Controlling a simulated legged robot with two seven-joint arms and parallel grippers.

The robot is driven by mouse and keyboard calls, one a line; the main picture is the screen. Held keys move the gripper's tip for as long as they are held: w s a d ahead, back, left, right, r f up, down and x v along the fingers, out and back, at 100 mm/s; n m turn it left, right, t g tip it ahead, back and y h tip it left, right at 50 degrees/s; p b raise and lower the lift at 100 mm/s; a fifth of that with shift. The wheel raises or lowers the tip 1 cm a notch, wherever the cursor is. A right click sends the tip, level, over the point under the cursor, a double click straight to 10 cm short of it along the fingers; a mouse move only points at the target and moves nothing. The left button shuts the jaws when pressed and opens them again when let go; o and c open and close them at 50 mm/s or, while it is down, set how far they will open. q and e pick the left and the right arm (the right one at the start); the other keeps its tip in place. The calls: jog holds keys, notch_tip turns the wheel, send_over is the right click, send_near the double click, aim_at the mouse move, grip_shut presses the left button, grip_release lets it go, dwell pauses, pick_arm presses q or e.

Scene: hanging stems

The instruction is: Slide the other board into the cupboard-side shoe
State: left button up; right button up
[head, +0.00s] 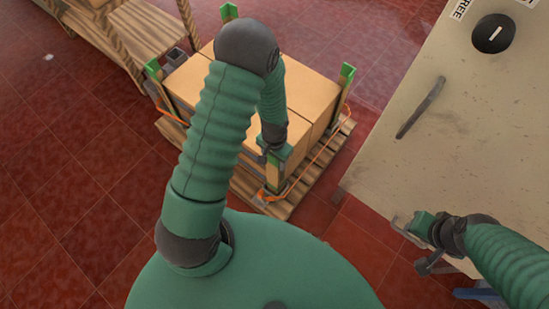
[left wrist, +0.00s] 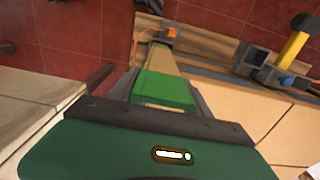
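A tan board with a green end (left wrist: 165,88) lies between the dark fingers of my left gripper (left wrist: 160,95) in the left wrist view. The fingers press close on both its sides. In the head view my left gripper (head: 274,150) is at the top of this board (head: 275,178), at the front corner of the boxes. A shoe with orange strap (head: 268,195) is at the board's foot; whether the board is seated in it I cannot tell. Other green-topped boards stand at the back (head: 229,12), left (head: 153,68) and right (head: 347,72) corners. My right gripper (head: 425,228) is beside the cupboard's edge; its fingers are unclear.
Cardboard boxes (head: 310,95) stand on a wooden pallet (head: 325,165). A pale cupboard (head: 450,120) with a dark handle (head: 421,107) stands at right. A wooden rack (head: 120,40) is at upper left. Red tiled floor (head: 70,170) is open at left. A yellow-handled tool (left wrist: 293,48) shows in the wrist view.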

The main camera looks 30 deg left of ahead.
pick_arm(q)
jog(key=o, duration=0.3)
jog(key=shift+o, duration=0.2)
jog(key=shift+r, duration=0.1)
notch_tip(320, 180, up, 17)
jog(key=p, duration=0.6)
jog(key=shift+f, duration=0.2)
jog(key=shift+s, duration=0.1)
